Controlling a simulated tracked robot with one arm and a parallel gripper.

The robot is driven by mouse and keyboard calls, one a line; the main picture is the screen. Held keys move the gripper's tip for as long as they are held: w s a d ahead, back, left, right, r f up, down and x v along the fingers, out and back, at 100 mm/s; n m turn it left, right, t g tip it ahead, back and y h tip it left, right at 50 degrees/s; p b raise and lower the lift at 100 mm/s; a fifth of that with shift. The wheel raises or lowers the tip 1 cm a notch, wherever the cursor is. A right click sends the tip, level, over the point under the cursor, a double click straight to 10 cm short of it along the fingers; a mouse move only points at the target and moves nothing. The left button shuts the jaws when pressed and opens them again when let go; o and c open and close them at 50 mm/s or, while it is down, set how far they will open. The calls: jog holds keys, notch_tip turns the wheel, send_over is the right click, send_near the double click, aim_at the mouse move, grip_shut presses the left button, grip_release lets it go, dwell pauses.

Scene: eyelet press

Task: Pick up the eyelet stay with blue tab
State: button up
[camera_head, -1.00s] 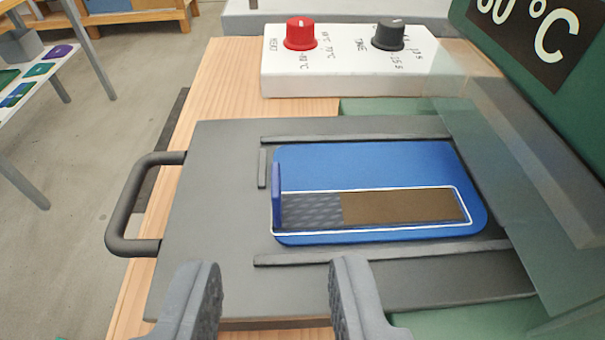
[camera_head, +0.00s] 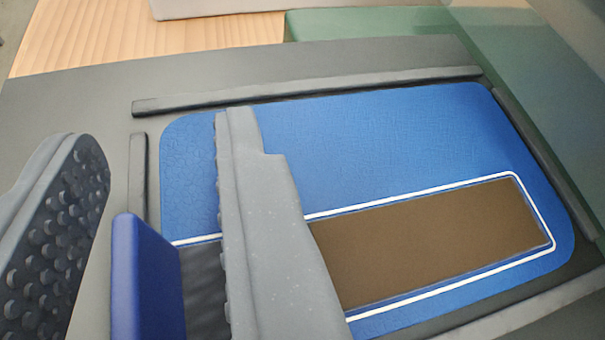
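The eyelet stay lies flat on a blue plate (camera_head: 370,140), inside a white outline. It has a brown strip (camera_head: 430,240), a dark textured section (camera_head: 203,285) and an upright blue tab (camera_head: 145,280) at its left end. My gripper (camera_head: 165,220) is open, with one finger on each side of the blue tab. The left finger stands apart from the tab, and the right finger stands over the dark section, hiding part of the stay. I see no finger touching the tab.
The plate sits on a grey tray (camera_head: 70,100) between raised dark rails (camera_head: 300,90). A clear panel (camera_head: 540,60) and green press body (camera_head: 370,22) are at the upper right. Wooden bench top (camera_head: 110,35) shows at the upper left.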

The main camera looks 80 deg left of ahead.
jog(key=shift+x, duration=0.8)
grip_shut()
jog(key=shift+r, duration=0.1)
